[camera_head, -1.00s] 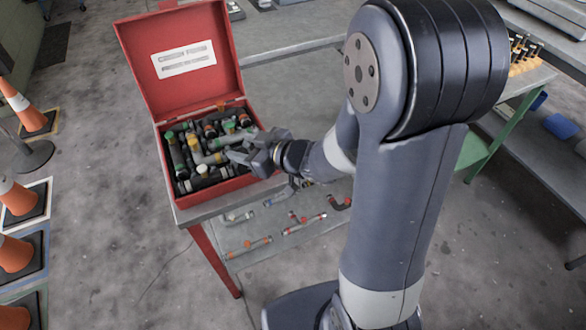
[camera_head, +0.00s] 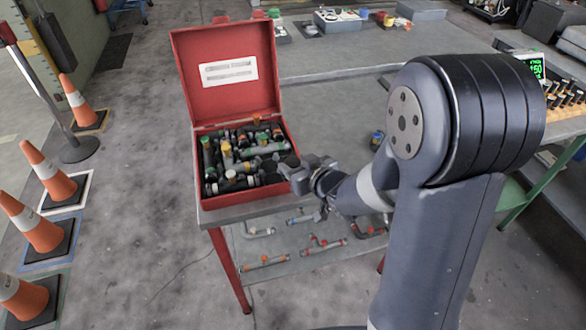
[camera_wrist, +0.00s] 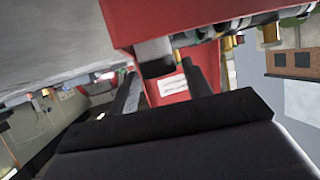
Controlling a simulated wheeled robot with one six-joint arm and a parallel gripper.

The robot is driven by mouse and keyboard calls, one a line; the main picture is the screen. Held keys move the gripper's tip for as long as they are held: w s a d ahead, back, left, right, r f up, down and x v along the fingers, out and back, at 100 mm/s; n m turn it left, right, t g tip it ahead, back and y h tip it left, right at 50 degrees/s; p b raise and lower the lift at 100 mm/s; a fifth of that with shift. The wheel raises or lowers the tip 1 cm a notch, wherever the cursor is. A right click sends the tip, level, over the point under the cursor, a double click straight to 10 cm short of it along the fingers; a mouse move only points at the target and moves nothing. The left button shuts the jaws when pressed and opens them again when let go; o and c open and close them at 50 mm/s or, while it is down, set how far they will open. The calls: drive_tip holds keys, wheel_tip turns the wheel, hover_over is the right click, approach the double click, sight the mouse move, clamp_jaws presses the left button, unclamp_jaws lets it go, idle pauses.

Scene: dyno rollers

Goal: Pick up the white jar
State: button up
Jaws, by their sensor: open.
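I cannot make out a white jar for certain in either view. An open red box (camera_head: 235,201) stands on the near corner of a grey table, full of grey and black pipe fittings with yellow, green and orange caps. My gripper (camera_head: 297,173) is at the box's right wall in the head view, seemingly empty. In the wrist view my gripper (camera_wrist: 163,80) has its two dark fingers apart. A pale grey piece with a dark end (camera_wrist: 155,50) shows beyond them, at the red box; I cannot tell what it is.
The raised red lid (camera_head: 228,98) bears a white label. Pipe pieces (camera_head: 265,263) lie on a lower shelf. A small dark pot (camera_head: 377,138) stands on the table (camera_head: 335,90), otherwise largely bare there. Orange cones (camera_head: 45,172) line the left floor.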

sight(289, 161)
drive_tip(key=shift+f+x, duration=0.25)
drive_tip(key=shift+x, duration=2)
drive_tip(key=shift+s+d, duration=0.1)
drive_tip(key=shift+c, duration=0.4)
drive_tip(key=c, duration=0.7)
